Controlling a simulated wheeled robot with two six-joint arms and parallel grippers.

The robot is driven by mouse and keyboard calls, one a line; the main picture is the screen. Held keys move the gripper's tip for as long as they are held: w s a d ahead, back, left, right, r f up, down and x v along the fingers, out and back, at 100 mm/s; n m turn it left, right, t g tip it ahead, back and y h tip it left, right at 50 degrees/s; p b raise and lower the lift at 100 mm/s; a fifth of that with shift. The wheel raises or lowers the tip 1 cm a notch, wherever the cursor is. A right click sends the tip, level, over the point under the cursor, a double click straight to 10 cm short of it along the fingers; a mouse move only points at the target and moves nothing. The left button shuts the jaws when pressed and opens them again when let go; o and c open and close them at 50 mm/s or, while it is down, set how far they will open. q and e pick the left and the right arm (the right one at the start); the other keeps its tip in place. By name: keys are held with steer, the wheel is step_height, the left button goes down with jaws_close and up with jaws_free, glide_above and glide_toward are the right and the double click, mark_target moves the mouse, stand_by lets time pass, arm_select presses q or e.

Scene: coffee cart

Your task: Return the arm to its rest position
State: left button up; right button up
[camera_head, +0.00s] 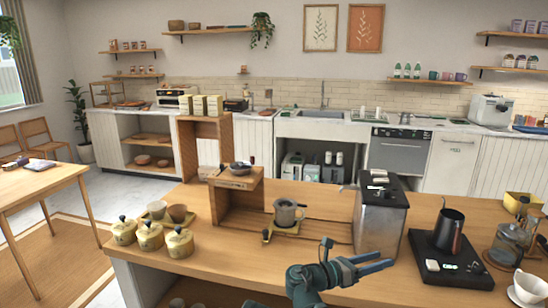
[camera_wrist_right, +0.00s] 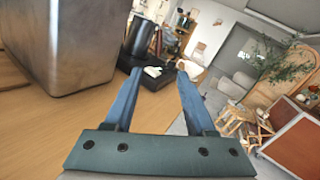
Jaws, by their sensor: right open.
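My right gripper (camera_head: 390,264) is at the front middle of the wooden counter in the head view, in front of the steel machine, with its fingers pointing right. Its two blue fingers are apart and nothing is between them; they also show in the right wrist view (camera_wrist_right: 154,82). The steel box-shaped machine (camera_head: 380,218) stands on the counter just behind the gripper, and its side fills the upper left of the wrist view (camera_wrist_right: 70,45). My left gripper does not show in either view.
Right of the gripper, a dark kettle (camera_head: 450,232) stands on a black scale (camera_head: 462,270). A glass server (camera_head: 508,245) and white cup (camera_head: 528,288) are farther right. Several yellow canisters (camera_head: 150,236) sit at the left end.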

steer(key=shift+s+a+f+m+y+p, duration=0.1)
steer(key=shift+s+f+m+y+p, duration=0.2)
steer(key=shift+f+m+y, duration=0.2)
steer(key=shift+s+f+m+y+p, duration=0.3)
steer(key=shift+f+m+y, duration=0.15)
steer(key=shift+m, duration=0.15)
steer(key=s+a+f+m+g+y+p, duration=0.2)
steer(key=s+a+f+m+y+p, duration=0.2)
steer(key=s+a+m+y, duration=0.3)
steer(key=s+a+f+m+g+y+p, duration=0.3)
steer(key=s+a+f+m+y+p, duration=0.2)
steer(key=a+m, duration=0.6)
steer(key=s+a+y, duration=0.2)
steer(key=s, duration=0.1)
steer(key=shift+s+a+f+m+p, duration=0.2)
steer(key=shift+s+m+p, duration=0.1)
steer(key=shift+m+p, duration=0.1)
steer(key=shift+y, duration=0.25)
